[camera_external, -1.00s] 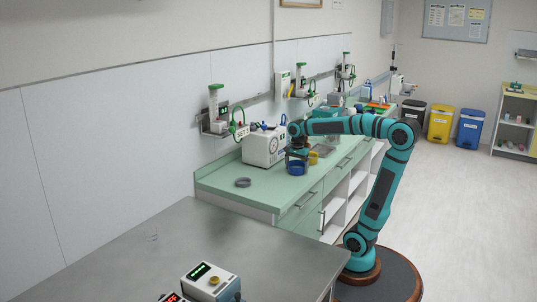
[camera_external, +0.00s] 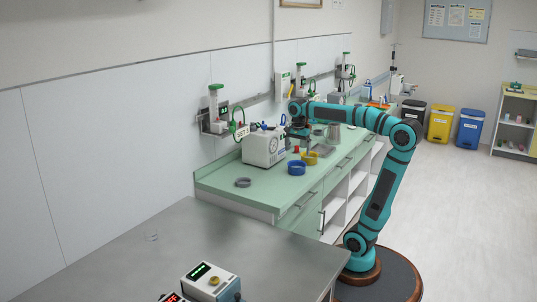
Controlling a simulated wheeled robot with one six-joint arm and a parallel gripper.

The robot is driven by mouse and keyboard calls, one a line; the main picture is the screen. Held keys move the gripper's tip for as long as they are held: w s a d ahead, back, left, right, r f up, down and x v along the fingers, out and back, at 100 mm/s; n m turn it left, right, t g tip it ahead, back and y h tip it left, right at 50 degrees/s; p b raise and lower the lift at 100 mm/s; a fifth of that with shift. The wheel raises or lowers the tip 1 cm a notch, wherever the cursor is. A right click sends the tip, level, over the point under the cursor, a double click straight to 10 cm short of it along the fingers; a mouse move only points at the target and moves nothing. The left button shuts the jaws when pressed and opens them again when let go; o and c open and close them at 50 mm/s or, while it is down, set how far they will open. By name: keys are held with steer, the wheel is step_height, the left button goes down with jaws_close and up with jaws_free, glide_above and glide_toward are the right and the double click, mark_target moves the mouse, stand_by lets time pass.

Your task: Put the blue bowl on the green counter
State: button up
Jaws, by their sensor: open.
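The blue bowl (camera_external: 296,168) stands upright on the green counter (camera_external: 222,178), right of the white machine and near the counter's front edge. My gripper (camera_external: 299,140) is above and slightly behind the bowl, apart from it, pointing down. It is open and holds nothing that I can see. Its fingers are small and partly blend with things behind them.
A yellow container (camera_external: 309,159) and a small red item (camera_external: 296,149) are close behind the bowl. A white machine (camera_external: 264,147) stands to its left. A grey ring-shaped dish (camera_external: 243,182) lies on the near counter, with bare surface around it. A steel table (camera_external: 180,240) is in front.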

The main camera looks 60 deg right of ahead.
step_height(320, 180, up, 2)
steer(key=shift+r, duration=0.1)
stand_by(0.4)
steer(key=s+a+r+n+t, duration=0.3)
steer(key=s+r+n+t, duration=0.1)
steer(key=n+t, duration=0.4)
steer(key=s+a+r+n+t, duration=0.3)
steer(key=s+n+t, duration=0.1)
steer(key=n+t, duration=0.5)
steer(key=shift+s+r+n, duration=0.35)
steer(key=shift+n, duration=0.15)
